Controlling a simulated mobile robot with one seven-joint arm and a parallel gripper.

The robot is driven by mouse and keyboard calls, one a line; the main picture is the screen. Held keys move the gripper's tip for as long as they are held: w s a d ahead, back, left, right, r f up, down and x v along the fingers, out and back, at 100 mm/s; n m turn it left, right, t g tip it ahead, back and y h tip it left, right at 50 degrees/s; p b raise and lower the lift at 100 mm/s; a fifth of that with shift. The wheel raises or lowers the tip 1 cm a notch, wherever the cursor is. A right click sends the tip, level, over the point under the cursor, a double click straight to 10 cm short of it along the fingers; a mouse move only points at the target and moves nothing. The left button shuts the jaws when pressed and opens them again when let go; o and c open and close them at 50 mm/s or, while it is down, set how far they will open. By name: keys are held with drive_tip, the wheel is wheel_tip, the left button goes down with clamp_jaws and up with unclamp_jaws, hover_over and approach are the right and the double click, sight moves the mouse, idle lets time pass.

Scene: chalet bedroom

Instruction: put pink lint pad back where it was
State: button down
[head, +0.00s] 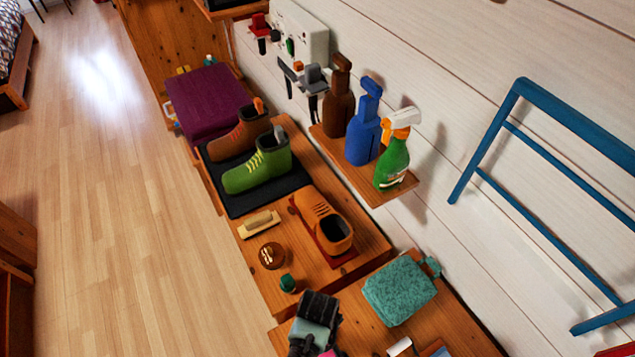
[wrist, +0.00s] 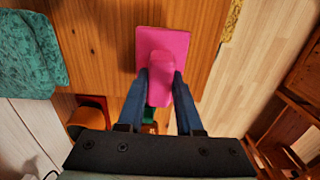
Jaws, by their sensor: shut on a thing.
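The pink lint pad (wrist: 177,42) is a flat pink square with a raised pink handle, in the upper middle of the wrist view. My gripper (wrist: 161,78) is shut on the handle, with one blue finger on each side. The pad is over the wooden top (wrist: 100,40); I cannot tell whether it touches it. In the head view my gripper (head: 312,322) is at the bottom edge, over the nearer wooden top. Only a sliver of the pink pad (head: 328,353) shows there, and the rest is cut off.
A teal fuzzy bundle (head: 398,292) lies right of my gripper. On the farther bench are a small green item (head: 287,283), a round brown tin (head: 271,255), a brush (head: 259,224) and an orange shoe (head: 322,220). Spray bottles stand on a wall shelf (head: 390,190). Open floor lies left.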

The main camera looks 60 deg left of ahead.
drive_tip(key=shift+f, duration=0.6)
drive_tip(key=shift+f, duration=0.2)
drive_tip(key=c, duration=0.6)
unclamp_jaws()
drive_tip(key=shift+o, duration=0.2)
drive_tip(key=shift+r, duration=0.1)
wheel_tip(320, 180, up, 12)
drive_tip(key=shift+r, duration=0.15)
